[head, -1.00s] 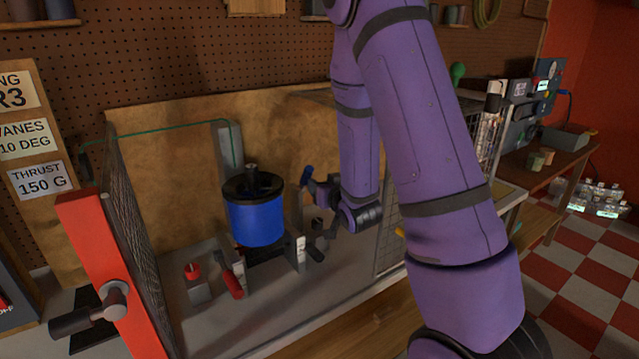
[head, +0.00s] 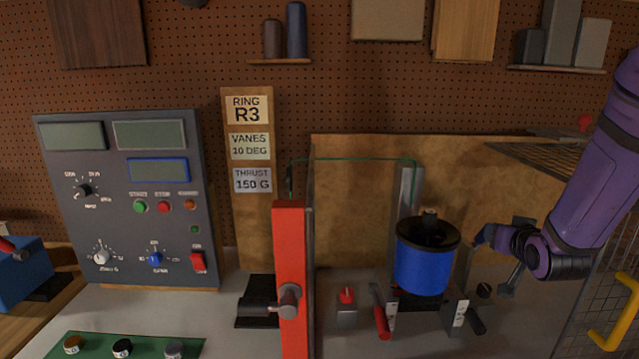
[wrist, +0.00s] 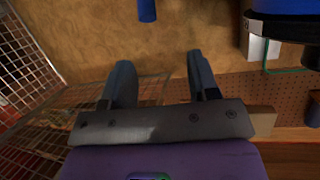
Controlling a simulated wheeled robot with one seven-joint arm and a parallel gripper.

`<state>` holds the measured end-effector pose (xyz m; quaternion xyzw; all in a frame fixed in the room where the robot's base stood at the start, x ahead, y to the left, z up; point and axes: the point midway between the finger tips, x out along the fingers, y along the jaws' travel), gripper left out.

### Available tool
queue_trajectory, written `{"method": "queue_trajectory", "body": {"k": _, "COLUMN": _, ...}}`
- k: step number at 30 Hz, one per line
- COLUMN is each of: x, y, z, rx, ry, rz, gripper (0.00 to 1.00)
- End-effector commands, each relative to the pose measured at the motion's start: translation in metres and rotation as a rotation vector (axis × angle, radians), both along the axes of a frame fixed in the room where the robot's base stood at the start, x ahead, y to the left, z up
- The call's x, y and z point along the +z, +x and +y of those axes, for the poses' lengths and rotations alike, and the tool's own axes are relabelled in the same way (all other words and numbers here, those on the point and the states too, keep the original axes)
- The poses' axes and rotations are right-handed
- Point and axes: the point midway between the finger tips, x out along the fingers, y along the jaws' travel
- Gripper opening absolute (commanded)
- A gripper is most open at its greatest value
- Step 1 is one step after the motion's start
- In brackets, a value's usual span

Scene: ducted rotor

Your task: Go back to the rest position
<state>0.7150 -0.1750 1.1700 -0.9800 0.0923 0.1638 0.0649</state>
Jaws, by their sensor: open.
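My gripper (head: 494,243) is at the right in the head view, at the end of my purple arm, just right of the blue ducted rotor (head: 423,268). In the wrist view my gripper (wrist: 158,75) has its two fingers spread with nothing between them. The blue rotor has a black rim and stands upright on its mount inside the test enclosure. Part of the rotor also shows at the top right of the wrist view (wrist: 285,8). A visible gap lies between gripper and rotor.
A red post (head: 291,250) with a clamp handle stands at the enclosure's left side. A red-handled lever (head: 382,322) and a red knob (head: 347,296) sit by the rotor. A mesh panel with a yellow handle (head: 614,318) is at right. A control panel (head: 130,200) stands at left.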

Motion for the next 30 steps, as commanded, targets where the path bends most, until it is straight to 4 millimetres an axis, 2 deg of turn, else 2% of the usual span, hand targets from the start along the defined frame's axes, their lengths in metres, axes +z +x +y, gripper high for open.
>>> {"method": "queue_trajectory", "body": {"k": 1, "x": 0.012, "y": -0.004, "z": 0.005, "rx": 0.004, "ry": 0.006, "rz": 0.021, "gripper": 0.55}}
{"method": "queue_trajectory", "body": {"k": 8, "x": 0.049, "y": -0.035, "z": 0.025, "rx": 0.028, "ry": 0.026, "rz": 0.173, "gripper": 0.55}}
{"method": "queue_trajectory", "body": {"k": 14, "x": 0.079, "y": -0.075, "z": 0.046, "rx": 0.064, "ry": 0.035, "rz": 0.307, "gripper": 0.55}}
{"method": "queue_trajectory", "body": {"k": 20, "x": 0.106, "y": -0.126, "z": 0.066, "rx": 0.110, "ry": 0.033, "rz": 0.441, "gripper": 0.55}}
{"method": "queue_trajectory", "body": {"k": 30, "x": 0.139, "y": -0.232, "z": 0.096, "rx": 0.195, "ry": 0.008, "rz": 0.665, "gripper": 0.55}}
